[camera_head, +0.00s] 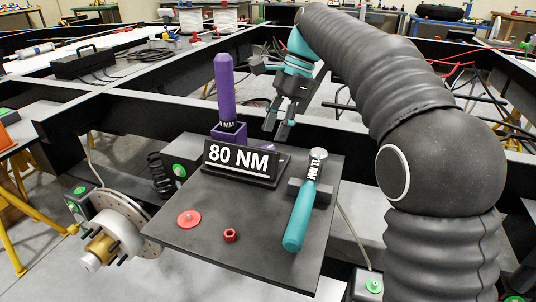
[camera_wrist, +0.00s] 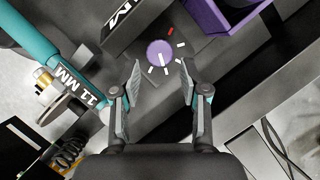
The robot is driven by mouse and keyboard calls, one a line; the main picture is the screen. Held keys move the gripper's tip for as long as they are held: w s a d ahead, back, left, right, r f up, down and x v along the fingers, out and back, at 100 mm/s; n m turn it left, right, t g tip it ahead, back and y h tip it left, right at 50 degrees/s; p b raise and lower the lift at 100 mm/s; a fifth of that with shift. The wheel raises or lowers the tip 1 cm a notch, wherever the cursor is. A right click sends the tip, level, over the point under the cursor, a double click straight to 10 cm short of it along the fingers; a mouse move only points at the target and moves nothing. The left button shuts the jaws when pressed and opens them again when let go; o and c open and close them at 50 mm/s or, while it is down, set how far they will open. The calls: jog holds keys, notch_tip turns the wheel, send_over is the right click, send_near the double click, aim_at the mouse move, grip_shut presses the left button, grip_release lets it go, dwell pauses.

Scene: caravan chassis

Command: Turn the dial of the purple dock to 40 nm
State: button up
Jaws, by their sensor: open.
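The purple dial (camera_wrist: 157,50) sits on a dark plate in the wrist view, with several white tick marks and one red mark around it. A white line on its face points roughly down in the picture. In the head view the dial is mostly hidden behind the black "80 NM" sign (camera_head: 240,161). The purple dock (camera_head: 229,134) stands left of it with a purple tool (camera_head: 225,85) upright in it; the dock also shows in the wrist view (camera_wrist: 232,18). My gripper (camera_head: 277,127) is open and empty above the dial, its fingers (camera_wrist: 160,72) on either side of it in the wrist view.
A teal "11 MM" wrench (camera_head: 302,205) leans on a block right of the sign; it also shows in the wrist view (camera_wrist: 48,60). A red disc (camera_head: 189,219) and red nut (camera_head: 230,235) lie on the dark board (camera_head: 250,255). Chassis beams surround the board.

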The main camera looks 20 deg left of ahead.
aim_at(268, 148)
jog(key=b+x, duration=0.1)
jog(key=x, duration=0.4)
jog(key=shift+s+f, duration=0.1)
jog(key=shift+f, duration=0.25)
grip_shut()
